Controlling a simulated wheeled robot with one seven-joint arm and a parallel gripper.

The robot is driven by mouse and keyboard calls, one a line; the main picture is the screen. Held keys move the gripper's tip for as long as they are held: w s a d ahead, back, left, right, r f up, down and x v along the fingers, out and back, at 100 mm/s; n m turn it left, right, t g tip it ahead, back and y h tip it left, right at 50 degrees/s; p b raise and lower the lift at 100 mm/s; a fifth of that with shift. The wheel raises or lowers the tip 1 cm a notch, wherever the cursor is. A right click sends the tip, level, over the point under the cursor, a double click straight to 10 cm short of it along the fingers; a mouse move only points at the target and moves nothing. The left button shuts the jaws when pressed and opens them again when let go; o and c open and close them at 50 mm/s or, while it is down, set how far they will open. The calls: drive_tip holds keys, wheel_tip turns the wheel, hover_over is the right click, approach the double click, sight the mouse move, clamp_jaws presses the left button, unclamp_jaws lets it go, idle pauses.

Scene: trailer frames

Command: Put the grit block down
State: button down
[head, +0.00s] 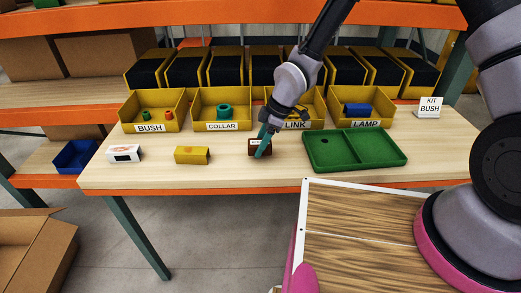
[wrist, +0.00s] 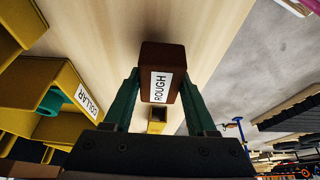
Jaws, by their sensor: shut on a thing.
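The grit block, a dark brown block (head: 254,145) with a white label, is at the middle of the wooden table (head: 227,172). In the wrist view the block (wrist: 162,56) shows its label, which reads ROUGH. My gripper (head: 263,143) has its green fingers shut on the block from both sides; they also show in the wrist view (wrist: 160,90). The block is at or very near the tabletop; I cannot tell whether its underside touches. The fingers hide part of it in the head view.
A yellow block (head: 192,155) and a white block (head: 124,154) stand to the left. A green two-compartment tray (head: 354,167) is close on the right. Yellow bins labelled BUSH (head: 150,128), COLLAR (head: 222,127), LINK (head: 297,124) and LAMP (head: 367,123) line the back. Bare tabletop lies around the block.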

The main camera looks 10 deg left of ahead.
drive_tip(key=shift+f, duration=1.15)
drive_tip(key=shift+a+f, duration=0.1)
drive_tip(key=shift+f, duration=0.05)
drive_tip(key=shift+c, duration=1)
unclamp_jaws()
drive_tip(key=v, duration=1.2)
